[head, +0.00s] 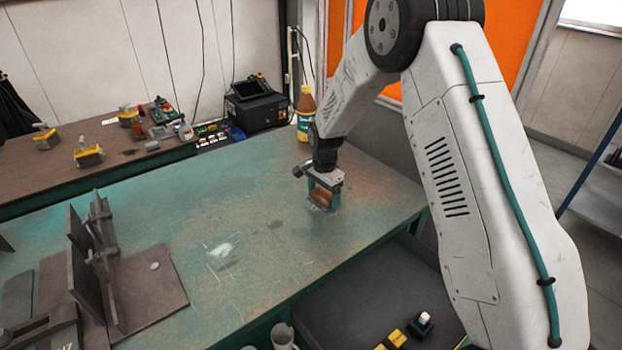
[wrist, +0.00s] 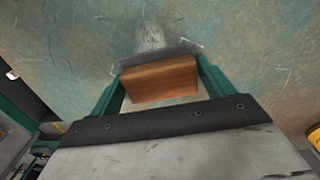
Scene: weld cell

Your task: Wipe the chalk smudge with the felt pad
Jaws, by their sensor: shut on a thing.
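The chalk smudge is a whitish patch (head: 222,250) on the green worktable (head: 375,190), left of and nearer than my gripper in the head view. My gripper (head: 323,190) points down over the right part of the table, shut on the felt pad. The pad (head: 321,199) is a brown wooden block with a grey felt underside. In the wrist view, the pad (wrist: 160,80) sits between the green fingers (wrist: 158,85). A pale streak lies just beyond it there; I cannot tell if this is the smudge. I cannot tell whether the felt touches the table.
A brown steel fixture (head: 130,285) with upright plates stands on the table, left of the smudge. A bottle (head: 305,113) stands at the table's back edge. The table between pad and smudge is clear.

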